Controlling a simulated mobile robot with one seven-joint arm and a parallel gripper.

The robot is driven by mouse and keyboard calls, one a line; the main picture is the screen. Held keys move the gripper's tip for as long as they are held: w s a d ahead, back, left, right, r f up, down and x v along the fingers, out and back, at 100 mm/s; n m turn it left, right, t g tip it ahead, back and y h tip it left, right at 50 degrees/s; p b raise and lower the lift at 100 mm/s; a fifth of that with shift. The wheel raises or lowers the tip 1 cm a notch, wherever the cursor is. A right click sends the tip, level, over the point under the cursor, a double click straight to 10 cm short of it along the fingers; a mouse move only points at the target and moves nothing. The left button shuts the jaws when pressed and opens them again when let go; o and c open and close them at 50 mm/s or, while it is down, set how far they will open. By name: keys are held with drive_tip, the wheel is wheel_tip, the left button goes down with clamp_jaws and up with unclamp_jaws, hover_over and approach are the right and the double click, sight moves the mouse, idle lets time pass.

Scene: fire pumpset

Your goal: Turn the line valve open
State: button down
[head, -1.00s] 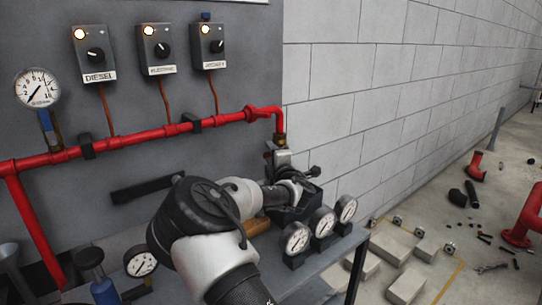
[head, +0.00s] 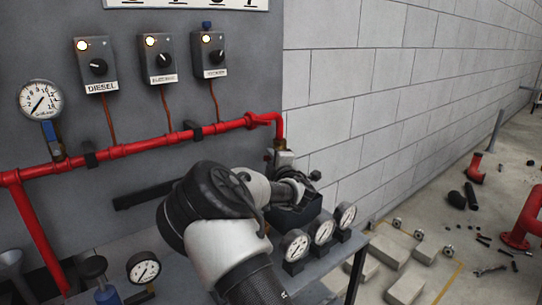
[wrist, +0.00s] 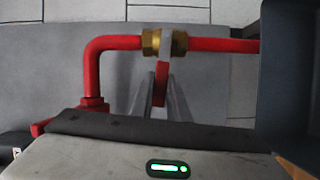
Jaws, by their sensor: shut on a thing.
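The line valve (wrist: 166,43) is a brass fitting with a pale band, set in the red pipe (wrist: 115,43). Its red lever (wrist: 160,84) stands across the pipe, towards the camera. My gripper (wrist: 162,86) is shut on this lever, with one grey finger on each side. In the head view, the brass fitting (head: 280,144) shows below the pipe's elbow at the right end of the grey panel. There my own arm hides the lever and most of the gripper.
A black open box (head: 300,213) lies below my gripper on the grey bench, and its dark wall (wrist: 291,80) is close by in the wrist view. Several gauges (head: 322,229) stand along the bench edge. The block wall (head: 400,75) rises behind.

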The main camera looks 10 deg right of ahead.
drive_tip(key=r+m+p, duration=0.1)
drive_tip(key=p, duration=0.1)
drive_tip(key=d+r+m+g+p, duration=0.1)
drive_tip(key=r+m+p, duration=0.1)
drive_tip(key=p, duration=0.1)
drive_tip(key=shift+w+r, duration=0.2)
drive_tip(key=shift+r, duration=0.05)
drive_tip(key=m+p, duration=0.1)
drive_tip(key=p, duration=0.1)
drive_tip(key=d+r+m+g+p, duration=0.1)
drive_tip(key=p, duration=0.2)
drive_tip(key=w+r+m+y+p, duration=0.1)
drive_tip(key=p, duration=0.1)
drive_tip(key=shift+d+r+g+p, duration=0.15)
drive_tip(key=shift+d+g+p, duration=0.1)
drive_tip(key=shift+g+p, duration=0.15)
drive_tip(key=m+p, duration=0.1)
drive_tip(key=p, duration=0.1)
drive_tip(key=d+m+y+p, duration=0.1)
drive_tip(key=p, duration=0.2)
drive_tip(key=shift+w+d+r+g, duration=0.1)
drive_tip(key=shift+w+r+g, duration=0.2)
drive_tip(key=shift+r+g, duration=0.1)
drive_tip(key=shift+w+d+f+m+g+y+p, duration=0.1)
drive_tip(key=shift+d+m+g+y+p, duration=0.15)
drive_tip(key=shift+p, duration=0.3)
drive_tip(key=shift+w+f+m+g+y+p, duration=0.1)
drive_tip(key=shift+m+g+p, duration=0.05)
drive_tip(key=shift+m+p, duration=0.3)
